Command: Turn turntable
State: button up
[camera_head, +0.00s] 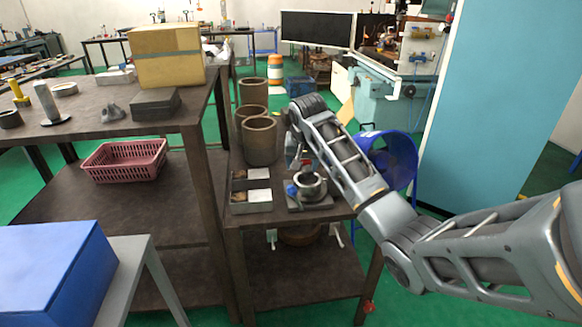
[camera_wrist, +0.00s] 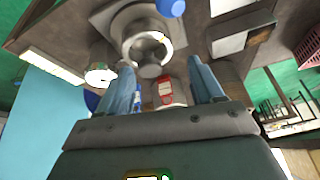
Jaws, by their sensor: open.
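The turntable, a grey round chuck (camera_head: 309,184) on a square base, sits near the front edge of the small dark table. It carries a blue ball knob (camera_head: 292,190) on its left side. In the wrist view the chuck ring (camera_wrist: 140,28) is at the top, with the blue knob (camera_wrist: 170,7) at the upper edge. My gripper (camera_wrist: 160,64) is open, with its two blue-grey fingers apart. The fingertips are just short of the ring in the wrist view; I see no contact. In the head view my arm largely hides the gripper.
A grey divided tray (camera_head: 251,208) lies left of the chuck. Brown cylinders (camera_head: 259,141) stand behind it. A red-and-white item (camera_wrist: 165,93) shows between the fingers. A taller workbench (camera_head: 60,108) stands left, a blue drum (camera_head: 402,155) right.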

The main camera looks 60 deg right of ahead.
aim_at(308, 168)
jog(key=shift+m+g, duration=0.3)
jog(key=shift+g, duration=0.1)
jog(key=d+f, duration=0.2)
jog(key=w+d+f, duration=0.1)
jog(key=d+f, duration=0.1)
jog(key=d, duration=0.1)
jog(key=shift+d+f+p, duration=0.25)
jog(key=shift+d+p, duration=0.05)
jog(key=shift+p, duration=0.05)
jog(key=c, duration=1)
